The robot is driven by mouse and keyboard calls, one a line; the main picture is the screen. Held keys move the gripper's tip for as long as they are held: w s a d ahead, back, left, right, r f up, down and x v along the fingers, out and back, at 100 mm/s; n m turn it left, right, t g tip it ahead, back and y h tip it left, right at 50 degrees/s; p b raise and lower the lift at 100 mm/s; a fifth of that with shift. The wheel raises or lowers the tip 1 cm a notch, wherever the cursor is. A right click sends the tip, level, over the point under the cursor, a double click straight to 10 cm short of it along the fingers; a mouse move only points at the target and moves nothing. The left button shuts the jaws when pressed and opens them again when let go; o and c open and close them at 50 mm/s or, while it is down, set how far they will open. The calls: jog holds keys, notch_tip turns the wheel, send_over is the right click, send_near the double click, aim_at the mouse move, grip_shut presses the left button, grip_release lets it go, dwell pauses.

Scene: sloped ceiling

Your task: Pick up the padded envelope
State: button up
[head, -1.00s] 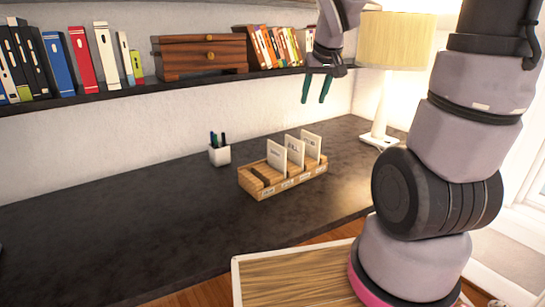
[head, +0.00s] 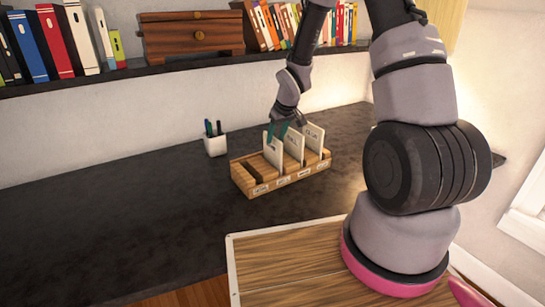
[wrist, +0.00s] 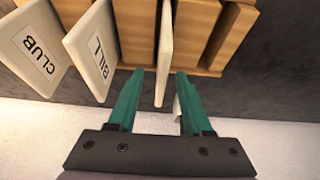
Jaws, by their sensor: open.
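Three pale, flat upright pieces stand in a wooden sorter on the dark desk; which is the padded envelope I cannot tell. The leftmost in the head view (head: 273,152) shows edge-on in the wrist view (wrist: 165,50), its label unreadable there. The middle one reads BILL (wrist: 92,50) and the right one CLUB (wrist: 36,52). My gripper (head: 278,134) is above the sorter at the leftmost piece. In the wrist view its teal fingers (wrist: 158,76) are open, one on each side of that piece's near edge, with gaps showing.
The wooden sorter (head: 244,176) has labelled slots, with an empty one at its left end. A white pen cup (head: 215,146) stands left of it. A shelf (head: 150,70) with books and a wooden box runs along the wall above. The desk's left side is clear.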

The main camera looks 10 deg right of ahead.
aim_at(273, 146)
jog(key=x, duration=0.5)
jog(key=shift+a+f, duration=0.1)
jog(key=shift+f, duration=0.3)
grip_shut()
